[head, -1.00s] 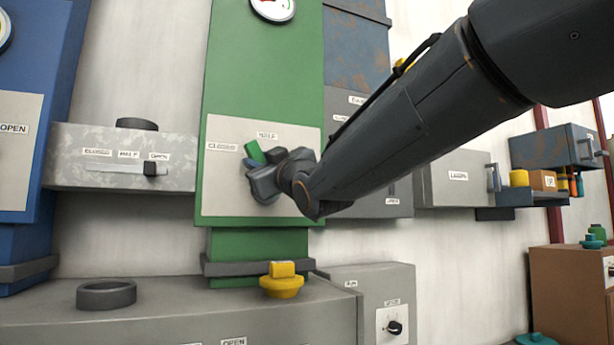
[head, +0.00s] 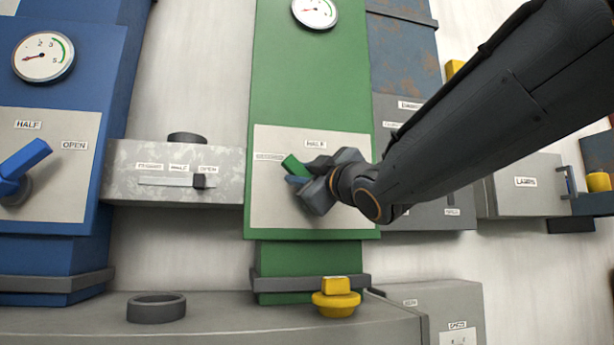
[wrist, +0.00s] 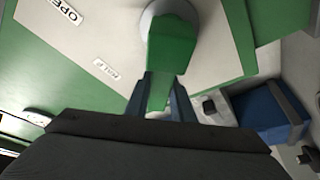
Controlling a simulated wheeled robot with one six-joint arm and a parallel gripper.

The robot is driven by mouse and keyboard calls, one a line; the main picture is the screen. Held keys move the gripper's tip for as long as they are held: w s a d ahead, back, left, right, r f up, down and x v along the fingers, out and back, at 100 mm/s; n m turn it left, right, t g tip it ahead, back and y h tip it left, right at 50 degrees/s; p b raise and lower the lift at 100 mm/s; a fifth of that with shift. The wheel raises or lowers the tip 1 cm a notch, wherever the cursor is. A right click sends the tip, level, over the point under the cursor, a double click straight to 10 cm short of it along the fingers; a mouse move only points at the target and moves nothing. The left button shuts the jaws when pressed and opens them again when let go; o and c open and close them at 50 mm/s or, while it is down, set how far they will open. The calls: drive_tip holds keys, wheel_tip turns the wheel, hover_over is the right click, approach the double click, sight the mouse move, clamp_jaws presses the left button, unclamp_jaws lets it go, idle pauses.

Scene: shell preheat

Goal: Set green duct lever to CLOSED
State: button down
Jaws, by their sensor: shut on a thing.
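The green duct lever (head: 293,166) sits on the pale plate (head: 262,215) of the green duct (head: 310,80). Its visible end points up and left, between the HALF label (head: 316,143) and the CLOSED label (head: 269,157), nearer CLOSED. My gripper (head: 303,183) is shut on the lever and hides its pivot in the head view. In the wrist view the lever (wrist: 172,50) runs from its round hub down between my two fingers (wrist: 162,98).
A blue duct with its own lever (head: 22,165) stands at left. A grey slider box (head: 120,180) is between the ducts. A yellow knob (head: 336,300) and a dark ring (head: 156,308) sit on the grey cabinet below. Grey boxes stand at right behind my arm.

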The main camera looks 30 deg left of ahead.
drive_tip(key=c, duration=1.5)
unclamp_jaws()
drive_tip(key=b+v, duration=0.2)
drive_tip(key=v, duration=0.5)
drive_tip(key=shift+s+d+f+b, duration=0.15)
drive_tip(key=shift+s+d+b, duration=0.05)
drive_tip(key=shift+d+b, duration=0.2)
drive_tip(key=shift+s+a, duration=0.1)
